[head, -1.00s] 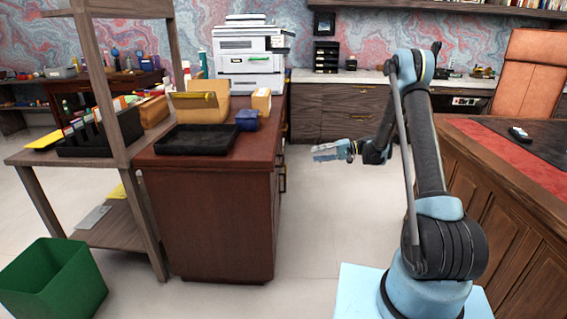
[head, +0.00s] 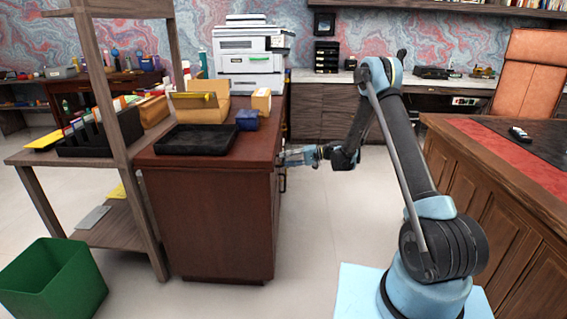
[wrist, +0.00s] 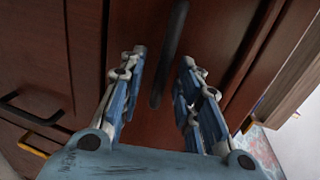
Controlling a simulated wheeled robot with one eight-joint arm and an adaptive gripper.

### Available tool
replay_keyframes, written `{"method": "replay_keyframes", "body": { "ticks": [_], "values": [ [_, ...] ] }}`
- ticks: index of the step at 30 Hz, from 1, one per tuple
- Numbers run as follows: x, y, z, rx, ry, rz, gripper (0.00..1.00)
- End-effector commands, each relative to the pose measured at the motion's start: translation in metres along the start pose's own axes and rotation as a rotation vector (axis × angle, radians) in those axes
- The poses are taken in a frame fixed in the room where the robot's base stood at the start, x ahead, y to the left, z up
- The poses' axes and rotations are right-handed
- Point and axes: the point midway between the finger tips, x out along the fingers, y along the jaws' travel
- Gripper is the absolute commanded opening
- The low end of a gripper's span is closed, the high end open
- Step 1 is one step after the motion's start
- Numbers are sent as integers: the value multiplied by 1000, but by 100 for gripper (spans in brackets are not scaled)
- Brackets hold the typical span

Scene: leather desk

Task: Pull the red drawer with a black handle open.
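The reddish-brown cabinet (head: 208,222) stands left of my arm, with its drawer fronts on its right side, seen nearly edge-on in the head view. In the wrist view a dark red drawer front (wrist: 160,118) fills the middle, with a black bar handle (wrist: 170,50) on it. My gripper (wrist: 162,72) is open, with one finger on each side of the handle's lower part. I cannot tell whether a finger touches it. In the head view my gripper (head: 284,157) is at the cabinet's right side, near its top edge.
Another black handle (wrist: 30,112) and a yellowish handle (wrist: 32,146) show at the left of the wrist view. A black tray (head: 195,140) and a blue box (head: 247,120) sit on the cabinet top. A wooden desk (head: 500,190) stands right.

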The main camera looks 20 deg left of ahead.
Motion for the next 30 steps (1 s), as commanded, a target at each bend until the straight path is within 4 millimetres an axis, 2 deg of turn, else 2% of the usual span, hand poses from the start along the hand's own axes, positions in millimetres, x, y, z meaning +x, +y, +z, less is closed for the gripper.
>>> {"method": "replay_keyframes", "body": {
  "ticks": [6, 14, 15, 18, 19, 30],
  "values": [
    [13, 0, 0, 0, -1, 0, 31],
    [14, 0, 0, 0, 0, 0, 31],
    [14, 0, 0, 0, 0, 0, 26],
    [14, 0, 0, 0, 0, 0, 4],
    [14, 0, 0, 0, 0, 0, 0],
    [16, 0, 3, -2, -9, 1, 0]
  ]
}}
